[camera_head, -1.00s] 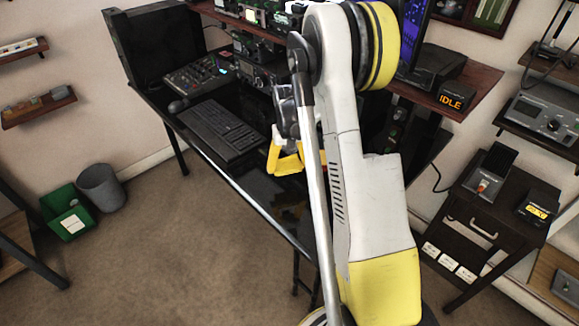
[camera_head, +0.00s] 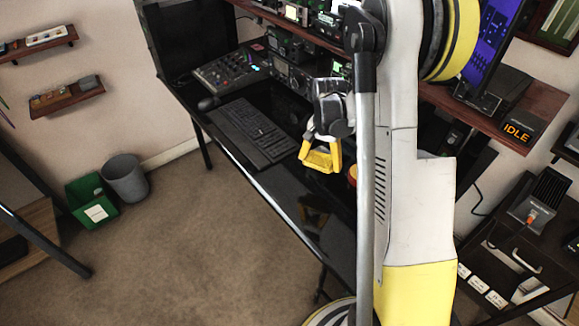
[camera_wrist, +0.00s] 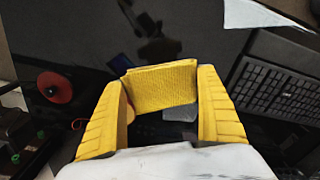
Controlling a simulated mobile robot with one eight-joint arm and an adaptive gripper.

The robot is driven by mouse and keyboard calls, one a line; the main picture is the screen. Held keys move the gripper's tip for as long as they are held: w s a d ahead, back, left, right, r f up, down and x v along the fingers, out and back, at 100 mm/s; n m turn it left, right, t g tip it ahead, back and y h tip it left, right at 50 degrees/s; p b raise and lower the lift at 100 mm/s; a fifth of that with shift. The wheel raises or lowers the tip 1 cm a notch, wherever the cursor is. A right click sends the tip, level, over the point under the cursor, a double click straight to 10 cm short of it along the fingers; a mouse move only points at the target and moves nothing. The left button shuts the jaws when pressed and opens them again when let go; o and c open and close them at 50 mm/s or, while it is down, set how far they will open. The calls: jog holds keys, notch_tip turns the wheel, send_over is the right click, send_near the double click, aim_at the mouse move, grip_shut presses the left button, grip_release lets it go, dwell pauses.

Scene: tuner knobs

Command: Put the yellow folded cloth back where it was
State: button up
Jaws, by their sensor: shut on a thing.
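The yellow folded cloth (camera_wrist: 160,88) is a small ribbed rectangle held between the two yellow fingers of my gripper (camera_wrist: 163,95) in the wrist view. In the head view my gripper (camera_head: 321,157) is above the glossy black desk (camera_head: 283,200), to the right of the keyboard, with the cloth (camera_head: 318,160) between its fingertips. The cloth appears clear of the desk top, with a dark reflection below it. My arm hides part of the desk on the right.
A black keyboard (camera_head: 252,130) lies left of my gripper, with a mixer (camera_head: 230,73) behind it. A red round knob (camera_wrist: 55,87) is on the left in the wrist view. Radios (camera_head: 292,72) line the desk's back. The desk's front strip looks clear.

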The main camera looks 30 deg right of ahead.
jog(key=b, duration=0.4)
send_over(285, 180)
jog(key=shift+m, duration=0.3)
notch_tip(285, 180, down, 7)
jog(key=shift+s+r, duration=0.1)
jog(key=shift+f+b, duration=0.95)
jog(key=shift+f, duration=1.05)
jog(key=shift+f, duration=0.15)
jog(key=o, duration=0.9)
jog(key=shift+o, duration=0.2)
